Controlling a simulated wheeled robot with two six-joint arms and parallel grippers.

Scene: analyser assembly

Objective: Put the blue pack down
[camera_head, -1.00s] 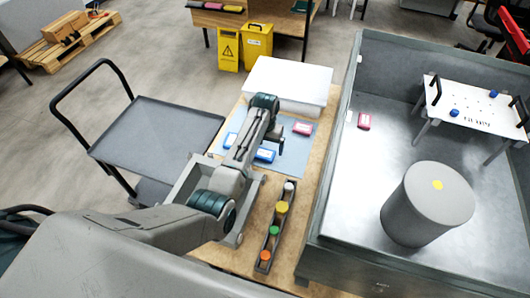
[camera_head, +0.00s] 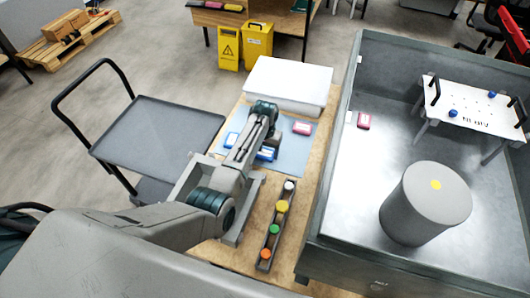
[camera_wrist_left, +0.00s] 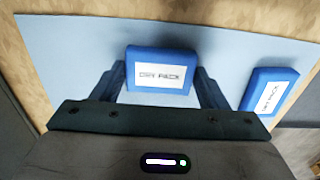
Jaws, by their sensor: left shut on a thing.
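The blue pack (camera_wrist_left: 160,72) has a white label that appears to read "DRY PACK". My left gripper (camera_wrist_left: 160,78) is shut on it, one finger at each side. In the head view my arm partly covers this pack (camera_head: 267,154), which is over the light blue mat (camera_head: 292,158). I cannot tell whether its underside touches the mat. My right gripper is not in view.
A pink pack (camera_head: 302,128) lies on the mat's right. A white box (camera_head: 288,82) stands behind the mat. A rack of coloured caps (camera_head: 274,230) is in front.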

